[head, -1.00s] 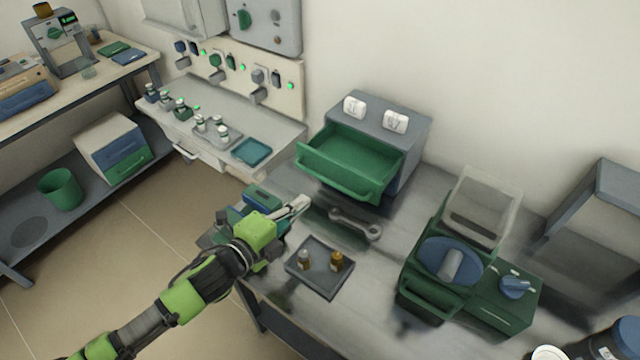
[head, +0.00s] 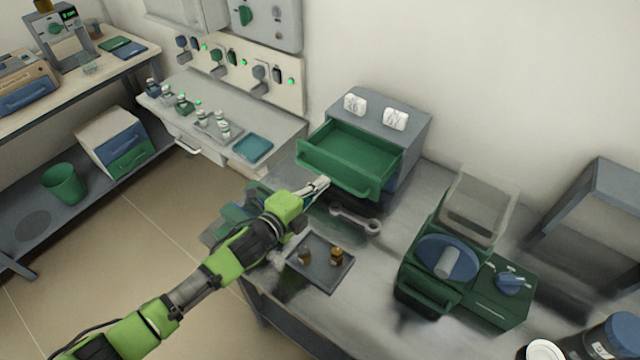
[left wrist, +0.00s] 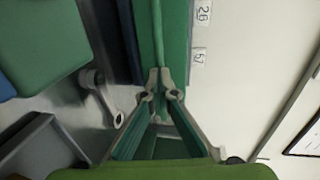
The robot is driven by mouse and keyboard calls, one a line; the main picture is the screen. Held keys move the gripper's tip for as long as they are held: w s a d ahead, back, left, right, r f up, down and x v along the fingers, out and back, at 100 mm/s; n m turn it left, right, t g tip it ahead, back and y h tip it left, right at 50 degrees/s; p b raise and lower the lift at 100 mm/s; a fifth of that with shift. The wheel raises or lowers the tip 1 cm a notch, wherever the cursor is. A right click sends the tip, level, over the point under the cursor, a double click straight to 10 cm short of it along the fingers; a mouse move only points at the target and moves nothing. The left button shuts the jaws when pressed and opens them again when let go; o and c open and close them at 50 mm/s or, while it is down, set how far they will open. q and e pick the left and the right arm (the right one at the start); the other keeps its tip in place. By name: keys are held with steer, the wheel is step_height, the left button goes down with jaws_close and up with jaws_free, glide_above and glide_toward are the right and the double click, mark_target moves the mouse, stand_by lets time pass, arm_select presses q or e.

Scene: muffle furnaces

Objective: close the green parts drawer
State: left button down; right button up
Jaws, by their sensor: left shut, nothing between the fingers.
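The green parts drawer (head: 350,158) stands pulled out of its grey cabinet (head: 410,130) on the bench, its front facing the lower left. Its inside looks empty. My left gripper (head: 322,185) is shut and empty, with its fingertips close to the drawer's front, left of the handle (head: 366,190). In the left wrist view, the shut fingertips (left wrist: 158,80) point at the green drawer (left wrist: 172,30). I cannot tell whether they touch it. My right gripper is not in view.
A wrench (head: 355,222) lies in front of the drawer. A dark tray (head: 322,285) with small brown bottles is nearer. A green machine with a blue disc (head: 430,262) stands to the right. A side bench (head: 190,100) with bottles is at the left.

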arm_select(q)
steer(key=b, duration=0.5)
glide_toward(347, 157)
steer(key=w+d, duration=0.2)
steer(key=w+d+r, duration=0.1)
steer(key=w+d, duration=0.1)
steer(key=d, duration=0.1)
steer(key=shift+r, duration=0.25)
steer(key=shift+w+d+r, duration=0.1)
steer(key=shift+w+d, duration=0.05)
steer(key=shift+w, duration=0.15)
steer(key=shift+r, duration=0.25)
steer(key=shift+r, duration=0.1)
